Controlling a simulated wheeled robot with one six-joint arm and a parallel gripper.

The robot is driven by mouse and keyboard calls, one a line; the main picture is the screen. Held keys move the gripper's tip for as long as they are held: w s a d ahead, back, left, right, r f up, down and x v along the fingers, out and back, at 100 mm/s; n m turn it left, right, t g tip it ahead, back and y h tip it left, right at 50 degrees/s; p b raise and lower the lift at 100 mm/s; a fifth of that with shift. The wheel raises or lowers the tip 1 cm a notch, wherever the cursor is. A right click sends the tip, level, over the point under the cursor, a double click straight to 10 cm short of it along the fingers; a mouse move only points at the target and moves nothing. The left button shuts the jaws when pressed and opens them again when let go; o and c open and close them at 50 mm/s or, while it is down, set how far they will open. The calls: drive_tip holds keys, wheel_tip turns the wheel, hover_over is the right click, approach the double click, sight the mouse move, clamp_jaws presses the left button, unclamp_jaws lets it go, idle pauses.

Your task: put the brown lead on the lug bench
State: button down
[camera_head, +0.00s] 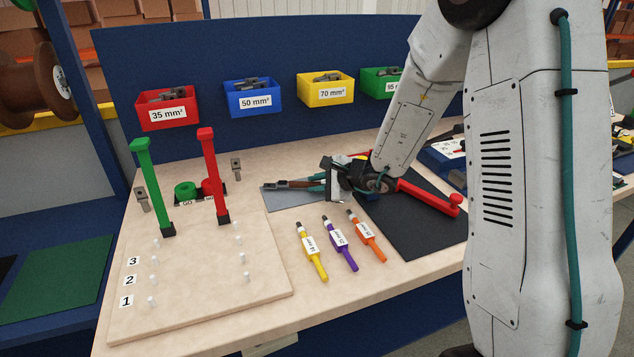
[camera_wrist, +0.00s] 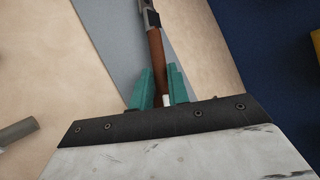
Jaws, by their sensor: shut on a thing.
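The brown lead (camera_head: 298,184) is between the teal fingers of my gripper (camera_head: 316,182), over the grey mat (camera_head: 290,200) on the lug bench (camera_head: 270,276). In the wrist view the brown lead (camera_wrist: 157,56) runs up from between the fingers (camera_wrist: 160,82), with a grey metal lug (camera_wrist: 149,17) at its far end. My gripper is shut on the lead. I cannot tell whether the lead touches the mat. Part of the lead is hidden by my gripper.
Yellow (camera_head: 311,252), purple (camera_head: 340,244) and orange (camera_head: 367,237) leads lie in front. A pegged board (camera_head: 200,290) with green (camera_head: 150,185) and red (camera_head: 213,175) upright handles is at left. A red-handled tool (camera_head: 430,195) lies on a black mat (camera_head: 415,235). Labelled bins (camera_head: 168,107) line the back.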

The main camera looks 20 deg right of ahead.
drive_tip(key=shift+s+f, duration=0.1)
drive_tip(key=shift+f, duration=0.2)
drive_tip(key=c, duration=1.6)
unclamp_jaws()
drive_tip(key=shift+s+f, duration=0.1)
drive_tip(key=shift+r, duration=0.5)
drive_tip(key=v, duration=1.2)
drive_tip(key=s+a+r+n+g+y, duration=0.2)
drive_tip(key=s+a+r+n+g, duration=0.5)
drive_tip(key=s+a+n, duration=0.5)
drive_tip(key=s+d+r+n+h, duration=0.1)
drive_tip(key=s+d+n+h, duration=0.1)
drive_tip(key=s, duration=0.4)
drive_tip(key=s+d+r+n+g+h, duration=0.1)
drive_tip(key=s+d+n+h, duration=0.1)
drive_tip(key=s, duration=0.4)
drive_tip(key=s+d+r+n+g+h, duration=0.1)
drive_tip(key=s+d+n+h, duration=0.1)
drive_tip(key=s, duration=0.4)
drive_tip(key=shift+s+d+n+h, duration=0.15)
drive_tip(key=shift+d+h, duration=0.2)
drive_tip(key=shift+h, duration=0.25)
drive_tip(key=shift+w+d+n+h, duration=0.15)
drive_tip(key=shift+d+h, duration=0.2)
drive_tip(key=shift+h, duration=0.25)
